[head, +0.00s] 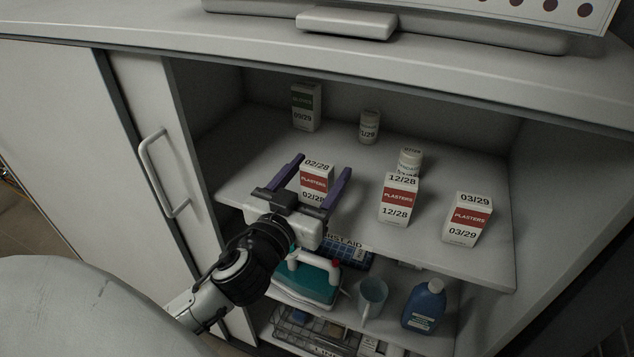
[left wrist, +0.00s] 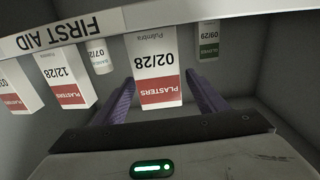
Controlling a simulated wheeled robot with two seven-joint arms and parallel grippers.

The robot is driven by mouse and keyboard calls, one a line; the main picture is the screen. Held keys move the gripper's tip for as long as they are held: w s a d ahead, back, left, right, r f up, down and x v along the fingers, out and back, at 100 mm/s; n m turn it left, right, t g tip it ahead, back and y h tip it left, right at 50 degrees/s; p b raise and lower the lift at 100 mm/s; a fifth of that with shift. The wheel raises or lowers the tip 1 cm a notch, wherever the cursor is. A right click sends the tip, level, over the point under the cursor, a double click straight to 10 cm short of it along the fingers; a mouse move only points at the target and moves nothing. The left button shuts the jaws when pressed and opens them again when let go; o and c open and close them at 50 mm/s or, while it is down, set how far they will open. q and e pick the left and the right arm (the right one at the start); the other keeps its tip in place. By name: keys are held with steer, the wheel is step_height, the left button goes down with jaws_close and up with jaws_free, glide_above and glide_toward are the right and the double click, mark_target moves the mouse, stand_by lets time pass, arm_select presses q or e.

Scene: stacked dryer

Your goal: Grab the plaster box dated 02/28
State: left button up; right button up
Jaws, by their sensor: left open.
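The plaster box dated 02/28 (head: 315,182) is white with a red band and stands on the upper shelf of the open cabinet. My left gripper (head: 322,180) is open, with one purple finger on each side of this box. In the left wrist view the 02/28 box (left wrist: 155,72) appears upside down between the two fingers (left wrist: 160,98). I cannot tell whether either finger touches it. Two similar plaster boxes stand to its right: one dated 12/28 (head: 398,198) and one dated 03/29 (head: 467,219). My right gripper is not in view.
A sliding door with a handle (head: 160,175) is at left.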

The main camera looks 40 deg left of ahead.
arm_select(q)
steer(key=w, duration=0.2)
steer(key=shift+w+a, duration=0.25)
steer(key=shift+w, duration=0.45)
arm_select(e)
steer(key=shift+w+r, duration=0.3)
arm_select(q)
steer(key=shift+c, duration=0.2)
steer(key=c, duration=1.1)
